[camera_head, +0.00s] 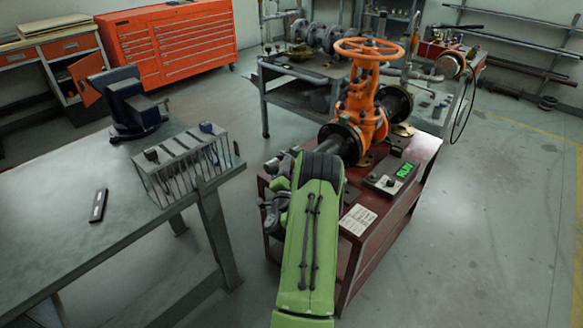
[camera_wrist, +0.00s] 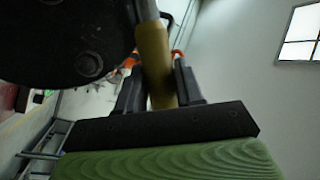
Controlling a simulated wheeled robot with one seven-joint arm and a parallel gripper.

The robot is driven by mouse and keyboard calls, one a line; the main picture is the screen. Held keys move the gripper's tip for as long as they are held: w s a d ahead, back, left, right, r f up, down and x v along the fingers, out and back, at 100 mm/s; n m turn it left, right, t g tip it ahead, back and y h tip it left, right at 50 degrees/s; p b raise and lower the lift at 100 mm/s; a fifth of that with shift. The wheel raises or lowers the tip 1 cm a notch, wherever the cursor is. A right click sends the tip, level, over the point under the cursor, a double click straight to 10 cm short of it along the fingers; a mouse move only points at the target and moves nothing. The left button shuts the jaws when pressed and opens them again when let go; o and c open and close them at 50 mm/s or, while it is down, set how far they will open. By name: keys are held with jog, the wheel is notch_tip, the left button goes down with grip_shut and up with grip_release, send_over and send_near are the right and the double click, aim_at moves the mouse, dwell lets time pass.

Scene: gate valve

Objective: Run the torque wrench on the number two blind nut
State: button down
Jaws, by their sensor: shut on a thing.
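The orange gate valve (camera_head: 368,95) stands on the red cart, with a black flange (camera_head: 345,140) at its near side. In the wrist view, a dark round flange (camera_wrist: 60,30) with bolt heads or nuts fills the upper left. One nut (camera_wrist: 90,65) shows near its lower edge; I cannot read any number. My gripper (camera_wrist: 158,85) is shut on a tan-gripped bar (camera_wrist: 152,55), which looks like the torque wrench handle. The bar runs upward beside the flange; its head is out of view, so I cannot tell whether it sits on a nut.
The red cart (camera_head: 335,262) carries a control box (camera_head: 392,178) with a lit green display and a white paper sheet (camera_head: 357,220). A workbench (camera_head: 60,230) at left holds a vise (camera_head: 130,105) and a tool rack (camera_head: 185,165). Floor at right is clear.

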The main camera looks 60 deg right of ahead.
jog(key=shift+r, duration=0.1)
dwell(0.3)
jog(key=a, duration=0.2)
jog(key=w+a, duration=0.1)
jog(key=a, duration=0.1)
jog(key=shift+b, duration=0.35)
jog(key=shift+r, duration=0.1)
